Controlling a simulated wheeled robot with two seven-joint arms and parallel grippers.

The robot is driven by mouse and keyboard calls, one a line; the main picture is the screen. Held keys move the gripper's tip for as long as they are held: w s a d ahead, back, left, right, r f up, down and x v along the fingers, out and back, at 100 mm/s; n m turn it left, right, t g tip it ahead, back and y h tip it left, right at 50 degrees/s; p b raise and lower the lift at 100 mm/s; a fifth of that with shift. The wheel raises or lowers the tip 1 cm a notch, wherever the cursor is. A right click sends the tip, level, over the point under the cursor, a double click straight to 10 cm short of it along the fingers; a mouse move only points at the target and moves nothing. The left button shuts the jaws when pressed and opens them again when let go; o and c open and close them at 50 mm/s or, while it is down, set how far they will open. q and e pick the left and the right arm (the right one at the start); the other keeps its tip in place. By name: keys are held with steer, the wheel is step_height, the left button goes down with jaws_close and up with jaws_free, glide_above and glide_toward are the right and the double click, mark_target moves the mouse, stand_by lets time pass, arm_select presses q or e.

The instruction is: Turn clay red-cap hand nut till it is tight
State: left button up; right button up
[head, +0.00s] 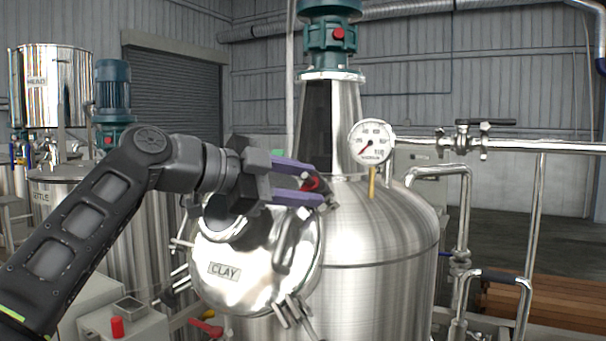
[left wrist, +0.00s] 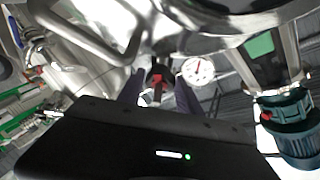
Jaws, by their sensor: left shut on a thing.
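The clay tank (head: 395,225) is a shiny steel vessel with a round manway lid (head: 262,255) labelled CLAY, which looks closed. My left gripper (head: 318,190) is at the lid's upper right edge, its purple fingers shut on the red-cap hand nut (head: 314,184). In the left wrist view the red and dark nut (left wrist: 157,82) sits between the fingers of the gripper (left wrist: 160,90). The fingers hide part of the nut, and how far it is screwed down cannot be seen. My right gripper is not in view.
A pressure gauge (head: 371,142) stands on the tank just right of the nut. Other hand nuts (head: 290,312) and clamps sit around the lid's lower edge. Pipes with valves (head: 463,140) run at the right. A control box with a red button (head: 117,327) is at lower left.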

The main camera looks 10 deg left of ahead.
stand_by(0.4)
arm_select(q)
steer(key=o, duration=1.4)
steer(key=shift+s+a, duration=0.1)
steer(key=shift+a, duration=0.05)
steer(key=b+v, duration=0.1)
steer(key=v, duration=0.6)
steer(key=shift+s+a+r, duration=0.1)
steer(key=shift+a, duration=0.15)
